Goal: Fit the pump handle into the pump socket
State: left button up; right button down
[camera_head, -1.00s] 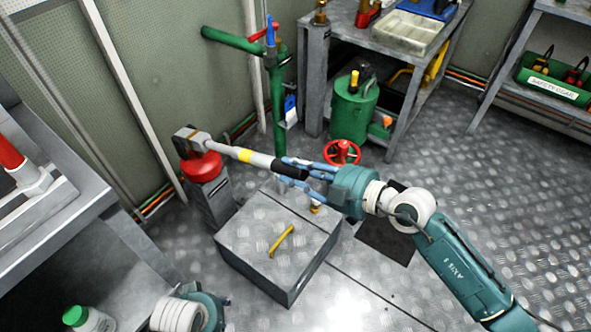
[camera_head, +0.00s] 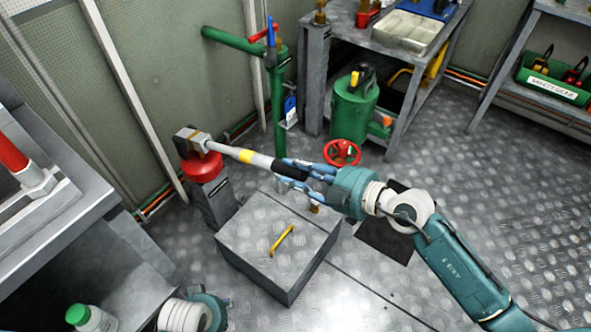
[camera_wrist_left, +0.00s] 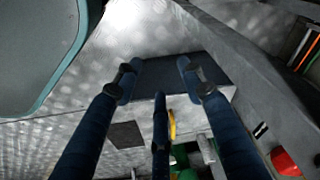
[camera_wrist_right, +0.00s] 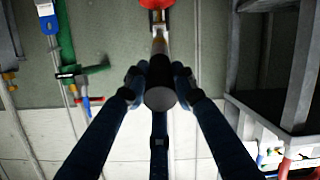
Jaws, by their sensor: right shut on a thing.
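The pump handle (camera_head: 262,160) is a long steel bar with a yellow band and a black grip. My right gripper (camera_head: 297,171) is shut around its black grip, which also shows end-on in the right wrist view (camera_wrist_right: 160,95). The bar's far end meets a grey block (camera_head: 192,141) above the red dome (camera_head: 203,168) of a grey pedestal. I cannot tell whether the bar sits inside a socket there. My left gripper (camera_wrist_left: 157,82) is open and empty in the left wrist view. Its fingers are out of the head view.
A grey metal box (camera_head: 275,233) with a yellow bar (camera_head: 282,241) on it stands below the handle. A green pipe stand (camera_head: 277,95) rises behind the handle, and a green tank (camera_head: 353,108) stands under a bench. A grey bench (camera_head: 50,215) is at the left. The right floor is clear.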

jog(key=shift+r, duration=0.1)
pick_arm(q)
jog(key=f, duration=0.1)
jog(key=s+f, duration=0.1)
jog(key=shift+f, duration=0.3)
dwell(0.3)
jog(key=shift+p, duration=0.35)
jog(key=shift+s+a+f, duration=0.1)
jog(key=shift+s+f, duration=0.05)
jog(key=shift+f, duration=0.5)
jog(key=shift+f+p, duration=0.2)
jog(key=shift+p, duration=0.1)
pick_arm(e)
jog(key=shift+p, duration=0.3)
pick_arm(q)
jog(key=s+f, duration=0.2)
jog(key=f, duration=0.1)
jog(key=shift+f, duration=0.15)
dwell(0.4)
